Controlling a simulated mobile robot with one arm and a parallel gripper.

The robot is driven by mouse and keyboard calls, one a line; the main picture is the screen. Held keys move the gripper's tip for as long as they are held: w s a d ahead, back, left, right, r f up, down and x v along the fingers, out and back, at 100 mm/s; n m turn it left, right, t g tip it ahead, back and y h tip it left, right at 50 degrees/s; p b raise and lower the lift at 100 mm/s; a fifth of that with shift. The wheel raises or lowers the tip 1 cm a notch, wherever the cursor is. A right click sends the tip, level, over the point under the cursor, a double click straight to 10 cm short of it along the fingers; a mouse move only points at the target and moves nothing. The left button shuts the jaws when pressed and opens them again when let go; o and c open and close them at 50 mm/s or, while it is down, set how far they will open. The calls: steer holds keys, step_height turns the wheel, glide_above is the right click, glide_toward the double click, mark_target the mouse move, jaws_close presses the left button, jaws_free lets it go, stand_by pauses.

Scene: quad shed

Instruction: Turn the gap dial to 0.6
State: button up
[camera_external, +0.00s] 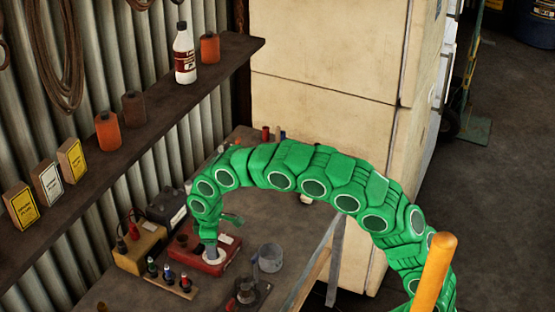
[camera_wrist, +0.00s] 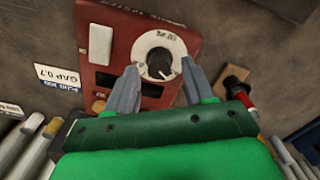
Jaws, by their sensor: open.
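A red box (camera_external: 186,258) sits on the bench and also fills the top of the wrist view (camera_wrist: 120,40). On it is a dial with a white scale ring (camera_wrist: 143,43) and a black knob (camera_wrist: 158,63). A pale mark on the knob points toward the lower right in the wrist view; the scale figures are too small to read. My gripper (camera_wrist: 160,82) is open, its two grey fingers apart on either side of the dial's near edge. In the external view my gripper (camera_external: 209,250) points down over the dial. Whether the fingers touch the knob, I cannot tell.
A card reading GAP 0.7 (camera_wrist: 60,78) lies beside the box. A shelf (camera_external: 130,150) runs above the bench at left.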

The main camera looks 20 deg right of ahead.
steer(key=shift+f, duration=0.4)
jaws_close()
steer(key=shift+m, duration=0.4)
steer(key=m, duration=0.2)
steer(key=shift+m, duration=0.4)
steer(key=shift+d+m, duration=0.1)
steer(key=shift+m, duration=1.9)
